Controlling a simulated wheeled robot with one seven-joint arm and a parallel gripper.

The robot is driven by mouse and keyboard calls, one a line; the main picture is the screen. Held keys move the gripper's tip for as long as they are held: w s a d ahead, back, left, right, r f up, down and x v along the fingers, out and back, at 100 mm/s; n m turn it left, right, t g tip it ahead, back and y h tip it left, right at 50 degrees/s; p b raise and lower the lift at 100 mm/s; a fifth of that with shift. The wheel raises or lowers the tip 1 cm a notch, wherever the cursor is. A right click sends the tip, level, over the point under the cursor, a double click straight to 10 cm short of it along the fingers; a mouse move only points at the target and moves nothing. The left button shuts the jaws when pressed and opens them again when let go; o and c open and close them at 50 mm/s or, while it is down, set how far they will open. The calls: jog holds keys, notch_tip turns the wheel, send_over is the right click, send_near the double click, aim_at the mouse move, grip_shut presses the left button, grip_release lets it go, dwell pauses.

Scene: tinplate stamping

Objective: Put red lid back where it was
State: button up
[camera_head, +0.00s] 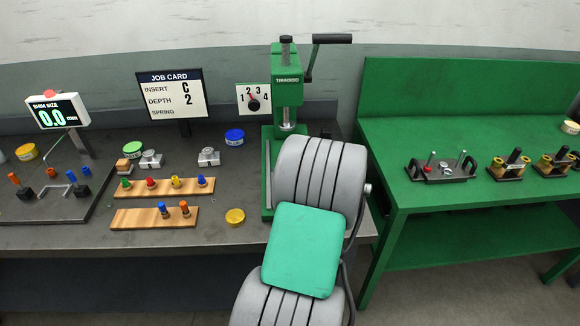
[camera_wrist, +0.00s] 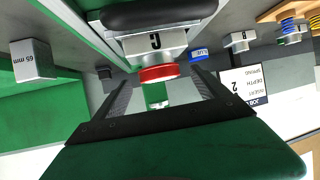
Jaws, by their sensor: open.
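The red lid (camera_wrist: 158,74) shows in the wrist view against a pale metal block marked C (camera_wrist: 152,44). My gripper (camera_wrist: 161,79) is open, with its two dark fingers on either side of the lid. I cannot tell whether they touch it. In the head view my arm covers the gripper, the lid and the C block. That view shows a green-topped tin (camera_head: 133,147), a blue-topped tin (camera_head: 234,137) and a yellow lid or tin (camera_head: 235,216) on the grey bench.
A green press (camera_head: 287,85) stands behind my arm. Two wooden racks (camera_head: 160,188) (camera_head: 153,217) hold coloured pegs. A job card (camera_head: 171,93) stands at the back. The green table (camera_head: 450,135) on the right carries metal fixtures. A 65 mm block (camera_wrist: 33,60) is left in the wrist view.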

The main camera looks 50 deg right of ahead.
jog(key=shift+w+d+f, duration=0.2)
jog(key=shift+w, duration=0.1)
jog(key=shift+c, duration=0.4)
jog(key=shift+r, duration=0.1)
jog(key=c, duration=1.5)
